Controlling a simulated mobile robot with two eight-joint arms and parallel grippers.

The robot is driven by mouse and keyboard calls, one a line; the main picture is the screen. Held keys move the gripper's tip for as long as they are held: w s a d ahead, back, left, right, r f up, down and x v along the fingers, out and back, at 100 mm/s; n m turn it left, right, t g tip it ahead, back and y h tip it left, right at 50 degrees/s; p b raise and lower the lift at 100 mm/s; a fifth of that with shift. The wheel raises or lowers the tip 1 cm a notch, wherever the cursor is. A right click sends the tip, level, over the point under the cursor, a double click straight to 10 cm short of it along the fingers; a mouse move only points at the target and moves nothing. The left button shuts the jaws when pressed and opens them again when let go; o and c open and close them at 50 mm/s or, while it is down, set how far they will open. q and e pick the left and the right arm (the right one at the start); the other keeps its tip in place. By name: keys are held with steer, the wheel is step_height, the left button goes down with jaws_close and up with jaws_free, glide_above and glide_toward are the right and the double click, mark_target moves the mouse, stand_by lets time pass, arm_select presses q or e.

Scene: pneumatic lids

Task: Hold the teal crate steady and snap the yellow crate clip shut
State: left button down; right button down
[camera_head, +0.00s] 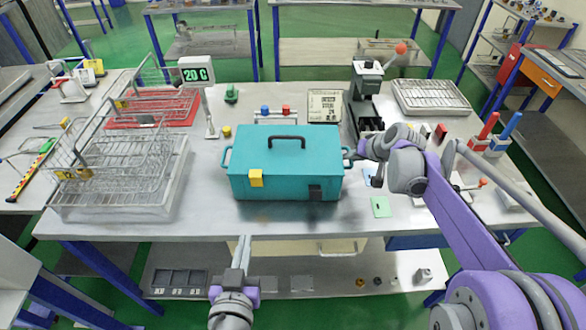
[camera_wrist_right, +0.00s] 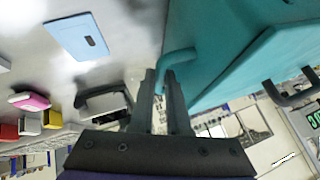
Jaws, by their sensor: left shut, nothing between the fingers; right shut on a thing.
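The teal crate (camera_head: 285,150) stands closed on the table, with a dark handle (camera_head: 287,138) on its lid. The yellow crate clip (camera_head: 256,178) is on the left of its front face; I cannot tell whether it is fully shut. A dark clip (camera_head: 315,192) is at the front right. My right gripper (camera_head: 350,156) is at the crate's right end; in the right wrist view its fingers (camera_wrist_right: 167,85) are shut on the teal side handle (camera_wrist_right: 178,57). My left gripper (camera_head: 243,242) is shut and empty, in front of the crate and below the yellow clip, apart from both.
Wire baskets (camera_head: 115,160) stand to the left, near a scale display reading 20 G (camera_head: 195,75). A press with a red knob (camera_head: 370,85) and a wire tray (camera_head: 430,97) are behind on the right. A green card (camera_head: 381,207) lies right of the crate. The table's front edge is clear.

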steer(key=c, duration=0.8)
jaws_free()
